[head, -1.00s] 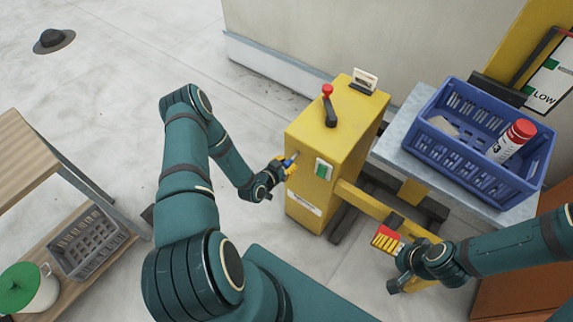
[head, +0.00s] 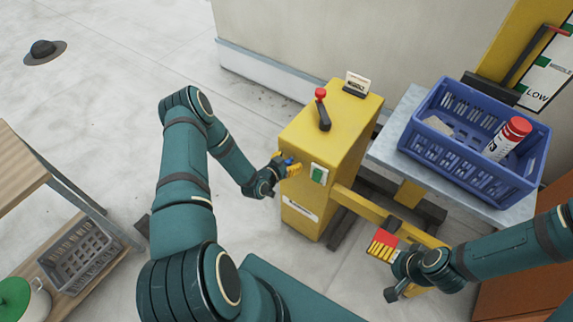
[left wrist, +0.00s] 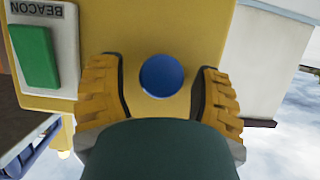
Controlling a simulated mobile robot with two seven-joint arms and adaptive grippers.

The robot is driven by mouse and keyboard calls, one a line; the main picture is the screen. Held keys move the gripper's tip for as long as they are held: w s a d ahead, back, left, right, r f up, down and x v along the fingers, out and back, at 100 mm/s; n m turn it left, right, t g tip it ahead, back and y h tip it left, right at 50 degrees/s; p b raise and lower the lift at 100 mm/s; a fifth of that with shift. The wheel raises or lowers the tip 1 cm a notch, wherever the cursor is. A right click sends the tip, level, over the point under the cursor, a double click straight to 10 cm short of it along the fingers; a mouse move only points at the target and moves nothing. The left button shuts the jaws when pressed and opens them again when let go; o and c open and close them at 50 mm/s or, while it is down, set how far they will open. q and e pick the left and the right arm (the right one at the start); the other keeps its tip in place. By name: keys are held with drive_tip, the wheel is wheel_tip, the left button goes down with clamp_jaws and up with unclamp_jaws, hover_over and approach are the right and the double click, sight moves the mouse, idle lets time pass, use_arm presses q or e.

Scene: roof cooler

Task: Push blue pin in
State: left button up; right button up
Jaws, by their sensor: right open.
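The blue pin has a round blue head (left wrist: 161,75) on the yellow face of the cabinet (head: 323,125). In the left wrist view it lies between the two yellow fingers of my left gripper (left wrist: 160,97), with gaps on both sides. My left gripper (head: 290,165) is open at the cabinet's left face in the head view, and its fingers mostly cover the pin there. How far the pin sticks out is hard to tell.
A green switch (head: 319,174) labelled BEACON (left wrist: 40,11) sits beside the pin. A red-knobbed lever (head: 322,108) stands on the cabinet top. A blue crate (head: 470,165) with a red-capped can (head: 507,139) is at right. A wooden shelf (head: 30,180) is at left.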

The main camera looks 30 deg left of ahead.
use_arm(q)
drive_tip(key=shift+s+f, duration=0.1)
drive_tip(key=shift+s, duration=0.1)
drive_tip(key=shift+s, duration=0.3)
drive_tip(key=v, duration=1.1)
drive_tip(key=shift+r, duration=0.25)
drive_tip(key=d+r+n+g+h, duration=0.15)
drive_tip(key=d+g, duration=0.45)
drive_tip(key=d, duration=0.8)
drive_tip(key=s+d+r+n+g+h, duration=0.1)
drive_tip(key=s+d+r+g, duration=0.3)
drive_tip(key=s+d+g, duration=0.2)
drive_tip(key=s+d, duration=0.2)
drive_tip(key=s, duration=0.1)
drive_tip(key=shift+s+d+r, duration=0.15)
drive_tip(key=shift+s+d, duration=0.1)
drive_tip(key=shift+s, duration=0.1)
